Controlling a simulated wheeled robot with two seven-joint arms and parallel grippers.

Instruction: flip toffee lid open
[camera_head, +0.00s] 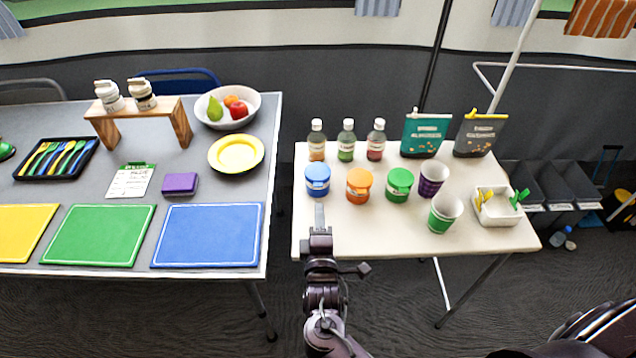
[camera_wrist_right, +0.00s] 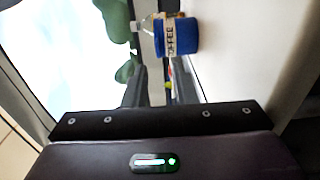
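The toffee jar (camera_head: 317,180) has a blue lid and a pale label. It stands upright at the left end of the front row on the white table. In the right wrist view the jar (camera_wrist_right: 178,36) appears on its side, with its label reading toffee, just beyond the fingertips. Its lid looks closed. My right gripper (camera_head: 319,214) is at the table's front edge, in front of the jar and apart from it. The right wrist view shows its two fingers (camera_wrist_right: 161,88) with a gap between them and nothing held. My left gripper is out of view.
Beside the toffee jar stand an orange jar (camera_head: 359,185) and a green jar (camera_head: 399,183). Bottles (camera_head: 346,142) stand behind. Cups (camera_head: 444,213) and a white bin (camera_head: 497,213) are to the right. A grey table (camera_head: 190,190) lies left across a gap.

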